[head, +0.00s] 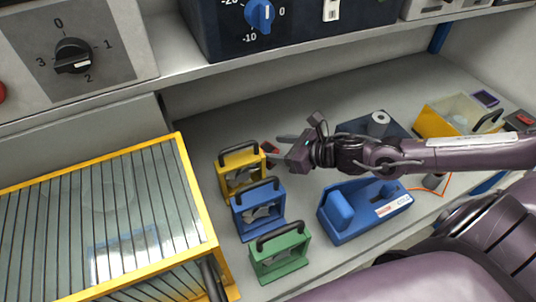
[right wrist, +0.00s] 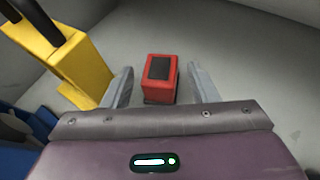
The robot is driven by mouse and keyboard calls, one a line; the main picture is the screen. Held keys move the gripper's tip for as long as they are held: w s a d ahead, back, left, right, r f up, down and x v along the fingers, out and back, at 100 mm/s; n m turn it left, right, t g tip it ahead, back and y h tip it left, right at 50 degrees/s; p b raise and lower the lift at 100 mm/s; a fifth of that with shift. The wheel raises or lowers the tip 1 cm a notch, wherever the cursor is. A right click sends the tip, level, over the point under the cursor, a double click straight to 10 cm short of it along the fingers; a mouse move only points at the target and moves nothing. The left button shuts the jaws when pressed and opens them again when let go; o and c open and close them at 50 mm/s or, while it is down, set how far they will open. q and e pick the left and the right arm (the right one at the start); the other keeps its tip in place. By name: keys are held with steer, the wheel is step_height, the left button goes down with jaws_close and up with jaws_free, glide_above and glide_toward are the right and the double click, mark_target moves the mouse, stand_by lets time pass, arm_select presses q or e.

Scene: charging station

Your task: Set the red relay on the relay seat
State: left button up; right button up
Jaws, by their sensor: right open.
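The red relay (right wrist: 161,90) is a small red block with a dark top panel. It stands on the grey bench surface in the right wrist view, and in the head view (head: 270,148) it is a small red patch partly hidden by my gripper. My right gripper (right wrist: 160,72) is open, with one finger on each side of the relay and a visible gap on both sides. In the head view the right gripper (head: 276,149) reaches in from the right. My left gripper is not in view. I cannot tell for sure which thing is the relay seat.
Yellow (head: 226,190), blue (head: 237,224) and green (head: 304,258) handled frames stand left of my gripper. A blue device (head: 345,236) stands in front of my arm. A dark plate with a white roll (head: 379,118) and a yellow bin (head: 432,122) are behind it. A shelf overhangs the bench.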

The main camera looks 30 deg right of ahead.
mark_target(270, 148)
steer(key=shift+f+x, duration=0.25)
steer(key=shift+x, duration=2.6)
steer(key=shift+s, duration=0.1)
steer(key=shift+d, duration=0.1)
steer(key=c, duration=1)
